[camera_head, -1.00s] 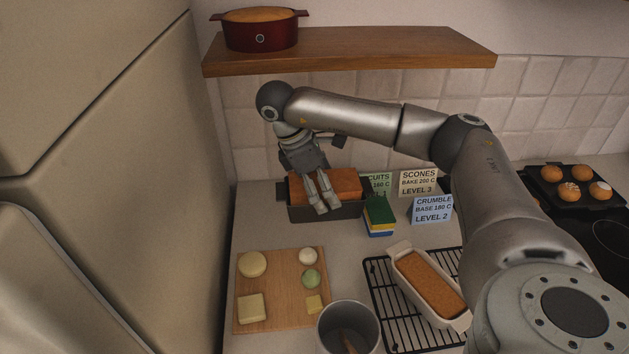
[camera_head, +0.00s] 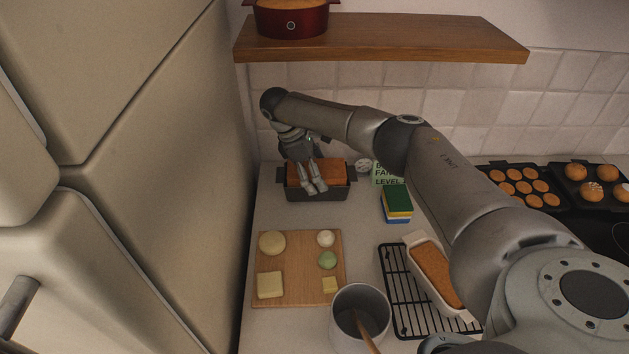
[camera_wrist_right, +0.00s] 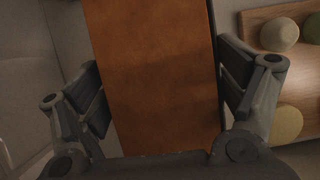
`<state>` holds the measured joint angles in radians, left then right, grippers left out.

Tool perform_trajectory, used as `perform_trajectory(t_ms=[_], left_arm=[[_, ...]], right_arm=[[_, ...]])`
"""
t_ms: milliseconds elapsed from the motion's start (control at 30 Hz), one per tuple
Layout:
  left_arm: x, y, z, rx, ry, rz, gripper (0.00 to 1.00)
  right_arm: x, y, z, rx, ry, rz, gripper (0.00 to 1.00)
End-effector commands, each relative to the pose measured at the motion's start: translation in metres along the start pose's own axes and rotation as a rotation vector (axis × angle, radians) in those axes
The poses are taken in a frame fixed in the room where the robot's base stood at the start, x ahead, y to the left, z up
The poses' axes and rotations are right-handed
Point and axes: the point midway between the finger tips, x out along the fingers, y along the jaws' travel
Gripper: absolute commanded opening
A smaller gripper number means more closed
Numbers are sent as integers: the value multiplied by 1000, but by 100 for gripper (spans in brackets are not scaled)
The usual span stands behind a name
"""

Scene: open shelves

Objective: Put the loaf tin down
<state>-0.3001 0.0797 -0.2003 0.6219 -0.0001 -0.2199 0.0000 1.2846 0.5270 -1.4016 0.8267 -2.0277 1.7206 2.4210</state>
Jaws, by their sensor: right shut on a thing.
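The dark grey loaf tin (camera_head: 318,192) with a brown loaf in it is at the back left of the counter, near the tiled wall. It also shows from above in the wrist view, where the loaf (camera_wrist_right: 155,75) fills the middle. My right gripper (camera_head: 314,186) reaches down over the tin and is shut on it; in the wrist view its fingers (camera_wrist_right: 163,88) lie on the tin's two long sides. The tin looks level. I cannot tell whether its base touches the counter. My left gripper is not in view.
A wooden board (camera_head: 299,290) with several pale pieces lies in front of the tin. A sponge stack (camera_head: 396,204) and green card (camera_head: 387,174) stand to its right. A grey pot (camera_head: 342,296) and a rack (camera_head: 399,289) are nearer. A shelf (camera_head: 390,40) hangs above; cabinets close off the left.

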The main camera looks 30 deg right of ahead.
Motion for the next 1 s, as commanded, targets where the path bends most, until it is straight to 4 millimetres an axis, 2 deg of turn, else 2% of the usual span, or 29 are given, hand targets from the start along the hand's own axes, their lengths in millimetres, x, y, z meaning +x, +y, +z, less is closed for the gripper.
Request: perform_trajectory(t_ms=[200,400,767,800,900,1000], left_arm=[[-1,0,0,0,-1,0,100],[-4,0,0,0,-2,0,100],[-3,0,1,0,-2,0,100],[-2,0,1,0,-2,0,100],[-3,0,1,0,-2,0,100],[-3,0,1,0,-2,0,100]], right_arm=[[6,6,-7,1,-2,1,39],[30,6,-17,1,-2,1,39],[34,6,-18,0,-1,2,39],[36,6,-19,0,-1,1,90],[35,6,-18,0,-1,1,100],[35,6,-19,0,-1,1,100]])
